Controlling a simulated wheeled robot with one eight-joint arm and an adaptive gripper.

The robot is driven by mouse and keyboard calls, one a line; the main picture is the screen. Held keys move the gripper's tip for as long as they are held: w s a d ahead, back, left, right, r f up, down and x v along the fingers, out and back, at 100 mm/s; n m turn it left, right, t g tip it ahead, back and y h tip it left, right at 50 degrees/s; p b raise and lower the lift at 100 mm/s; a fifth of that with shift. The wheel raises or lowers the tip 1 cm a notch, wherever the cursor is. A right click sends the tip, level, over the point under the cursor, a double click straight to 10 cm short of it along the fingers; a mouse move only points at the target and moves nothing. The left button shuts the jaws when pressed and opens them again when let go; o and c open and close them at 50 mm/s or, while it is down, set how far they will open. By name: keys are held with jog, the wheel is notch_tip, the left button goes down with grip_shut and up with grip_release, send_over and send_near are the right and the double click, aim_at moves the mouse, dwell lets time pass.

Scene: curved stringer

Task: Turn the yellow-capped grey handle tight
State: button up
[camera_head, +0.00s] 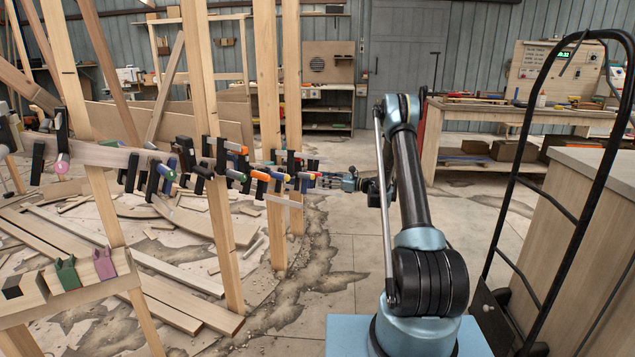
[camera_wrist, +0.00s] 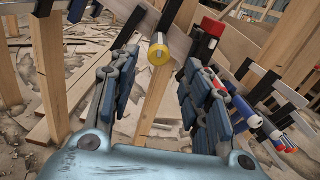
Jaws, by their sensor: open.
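In the wrist view the yellow cap (camera_wrist: 158,55) faces me, with a short piece of its grey handle (camera_wrist: 157,39) behind it. It belongs to a clamp on the curved wooden strip. My gripper (camera_wrist: 160,66) is open, with one finger on each side of the picture. The yellow cap shows between and just beyond the fingertips, and nothing is held. I cannot tell the exact gap to the cap. In the head view my gripper (camera_head: 326,179) reaches left to the end of the clamp row. I cannot pick out the yellow cap there.
Several other clamps crowd close by, including a red-capped black one (camera_wrist: 211,28) and a blue handle (camera_wrist: 240,108) right of my fingers. Wooden posts (camera_head: 270,130) stand along the strip. Boards (camera_head: 180,300) lie on the floor. A black cart frame (camera_head: 575,220) stands at right.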

aim_at(307, 176)
jog(key=s+d+n, duration=0.3)
jog(key=d+n, duration=0.4)
jog(key=n, duration=0.1)
jog(key=x, duration=1.7)
jog(key=shift+w+a+r, duration=0.15)
jog(key=shift+w+a, duration=0.05)
jog(key=shift+w, duration=0.05)
grip_shut()
